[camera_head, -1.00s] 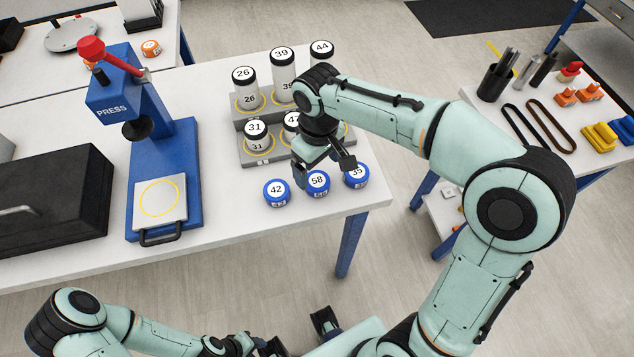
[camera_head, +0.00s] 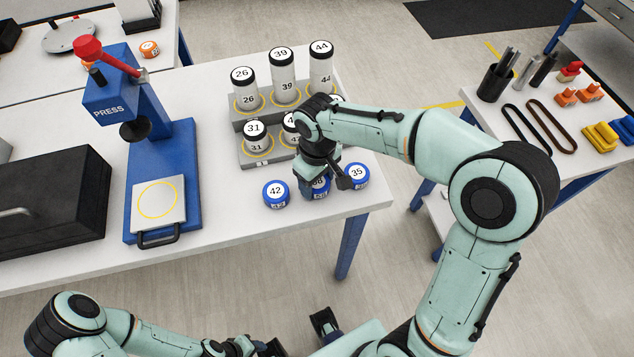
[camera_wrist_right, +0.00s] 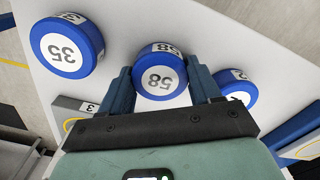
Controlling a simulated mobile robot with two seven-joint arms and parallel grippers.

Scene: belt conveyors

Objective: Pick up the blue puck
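Three blue pucks with white numbered tops stand in a row at the table's front right. Puck 42 (camera_head: 276,194) is on the left, puck 58 (camera_head: 320,188) in the middle and puck 35 (camera_head: 357,176) on the right. My right gripper (camera_head: 325,184) is down over puck 58 and partly hides it. In the right wrist view, puck 58 (camera_wrist_right: 159,77) sits between the open fingers of my right gripper (camera_wrist_right: 160,75), one on each side; firm contact does not show. My left gripper (camera_head: 250,346) is low in the head view, and its fingers are unclear.
A stepped grey rack (camera_head: 261,155) with several numbered cylinders stands just behind the pucks. A blue press (camera_head: 165,170) and a black box (camera_head: 52,205) stand to the left. A side table (camera_head: 480,102) with belts and small parts is at the right.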

